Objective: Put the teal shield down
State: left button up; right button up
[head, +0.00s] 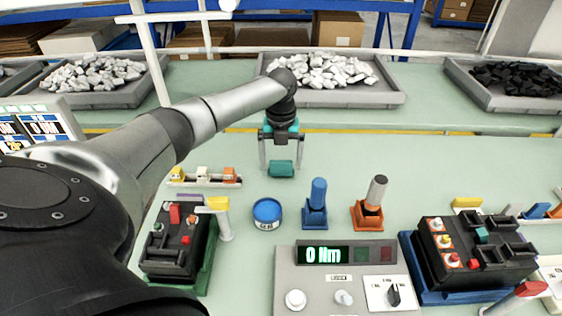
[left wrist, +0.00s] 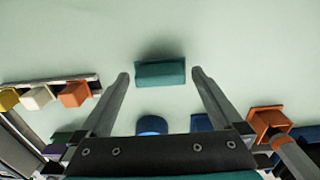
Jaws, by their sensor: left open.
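The teal shield (head: 281,168) is a small block on the pale green bench, behind the blue-rimmed cup and the blue tool. It also shows in the left wrist view (left wrist: 160,73), with a dark shadow along its far side. My left gripper (head: 281,165) is above it with its two fingers spread, one on each side of the block. In the left wrist view the fingertips (left wrist: 160,77) stand apart from the shield's ends, with a gap on both sides. Whether the shield rests fully on the bench is hard to tell. My right gripper is not in view.
A blue cup (head: 267,213), blue tool in its holder (head: 316,205) and orange holder (head: 368,214) stand in front. A rack of small blocks (head: 204,179) is at left. Breaker units (head: 178,240) (head: 472,250) flank a 0 Nm panel (head: 340,280). Bench behind is clear up to the trays.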

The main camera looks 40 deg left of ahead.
aim_at(281, 162)
pick_arm(q)
notch_tip(281, 162, up, 11)
jog(key=p, duration=0.1)
jog(key=shift+r+p, duration=0.2)
jog(key=shift+p, duration=0.2)
